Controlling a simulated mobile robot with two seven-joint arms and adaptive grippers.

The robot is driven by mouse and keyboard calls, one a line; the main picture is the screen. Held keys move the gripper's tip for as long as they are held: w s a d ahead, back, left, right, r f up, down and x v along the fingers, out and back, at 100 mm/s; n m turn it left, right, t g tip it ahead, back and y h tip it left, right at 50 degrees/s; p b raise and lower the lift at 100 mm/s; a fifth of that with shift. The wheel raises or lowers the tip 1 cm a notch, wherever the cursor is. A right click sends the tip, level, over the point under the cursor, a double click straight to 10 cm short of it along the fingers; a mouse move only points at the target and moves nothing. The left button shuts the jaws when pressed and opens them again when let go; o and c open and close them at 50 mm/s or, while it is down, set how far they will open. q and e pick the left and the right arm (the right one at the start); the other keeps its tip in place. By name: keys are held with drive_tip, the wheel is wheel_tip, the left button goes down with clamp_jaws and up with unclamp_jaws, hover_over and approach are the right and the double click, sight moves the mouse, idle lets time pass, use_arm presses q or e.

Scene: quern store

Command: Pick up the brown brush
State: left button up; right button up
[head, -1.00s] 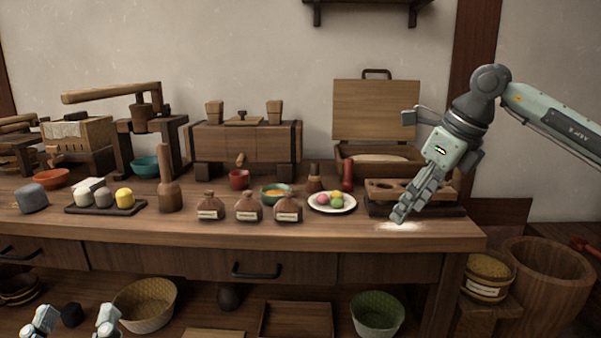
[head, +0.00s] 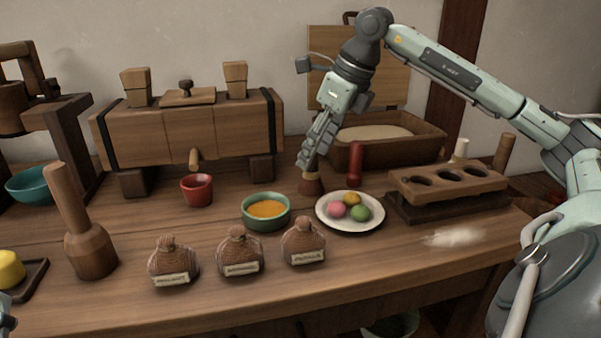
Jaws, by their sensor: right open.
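The brown brush (head: 311,186) stands upright on the bench between the green bowl of orange powder and the plate of coloured balls. Its flared reddish-brown lower part shows; its upper part is hidden by my fingers. My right gripper (head: 308,164) comes down from above, tilted, with its open fingertips at the top of the brush. I cannot tell whether the fingers touch it. Only a sliver of my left gripper (head: 4,322) shows at the lower left edge.
Close by are the green bowl (head: 265,224), the white plate (head: 374,218) and a red cylinder (head: 355,163). Several labelled brown jars (head: 240,254) line the front. A block with holes (head: 448,188) stands right, an open wooden box (head: 420,150) behind. A red cup (head: 197,190) stands left.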

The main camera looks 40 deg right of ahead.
sight(304, 172)
drive_tip(key=x, duration=0.6)
drive_tip(key=shift+w+f, duration=0.15)
drive_tip(key=shift+w, duration=0.1)
drive_tip(key=shift+c, duration=0.2)
drive_tip(key=c, duration=1.1)
